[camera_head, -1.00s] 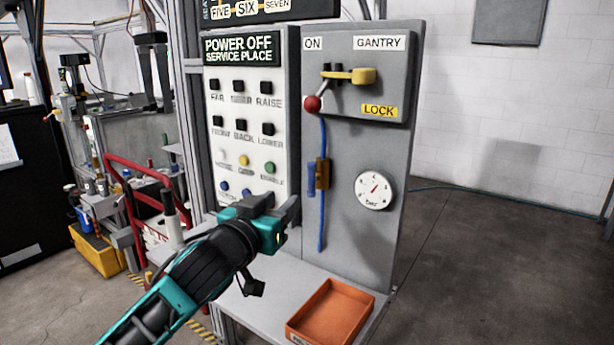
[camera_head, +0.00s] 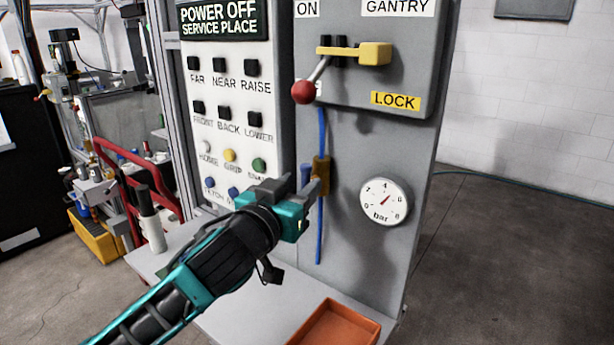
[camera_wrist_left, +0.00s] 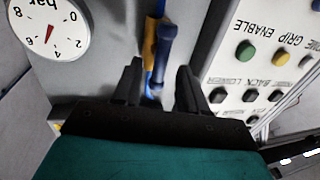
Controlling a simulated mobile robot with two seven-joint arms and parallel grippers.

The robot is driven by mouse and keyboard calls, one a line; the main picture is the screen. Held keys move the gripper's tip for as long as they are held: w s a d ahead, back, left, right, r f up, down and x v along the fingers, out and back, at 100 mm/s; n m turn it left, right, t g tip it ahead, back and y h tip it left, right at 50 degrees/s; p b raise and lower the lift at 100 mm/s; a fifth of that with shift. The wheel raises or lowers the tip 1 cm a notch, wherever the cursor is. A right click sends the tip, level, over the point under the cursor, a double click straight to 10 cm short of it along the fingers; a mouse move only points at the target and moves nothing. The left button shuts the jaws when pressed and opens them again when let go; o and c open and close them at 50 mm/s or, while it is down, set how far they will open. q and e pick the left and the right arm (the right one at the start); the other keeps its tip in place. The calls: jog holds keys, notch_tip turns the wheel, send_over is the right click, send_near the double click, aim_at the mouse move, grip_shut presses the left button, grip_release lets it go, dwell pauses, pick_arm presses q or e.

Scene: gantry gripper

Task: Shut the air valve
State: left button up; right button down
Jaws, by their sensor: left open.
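The air valve is a brass-yellow body (camera_head: 321,175) on a blue vertical hose, with a blue handle (camera_head: 306,176) at its left side, pointing along the hose. My left gripper (camera_head: 301,189) is open just in front of the valve, in the head view partly covering the handle's lower end. In the left wrist view, the blue handle (camera_wrist_left: 165,45) and the yellow body (camera_wrist_left: 151,46) show beyond and between my open fingers (camera_wrist_left: 155,85). I cannot tell whether a finger touches the handle. My right gripper is not in view.
A round pressure gauge (camera_head: 386,202) sits right of the valve. The red-knobbed lever (camera_head: 304,91) and yellow lock bar are above. The button panel (camera_head: 226,135) stands close on the left. An orange tray (camera_head: 338,325) lies on the shelf below.

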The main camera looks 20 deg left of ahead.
pick_arm(q)
jog(key=shift+w, duration=0.35)
jog(key=shift+s, duration=0.1)
jog(key=shift+c, duration=0.4)
grip_shut()
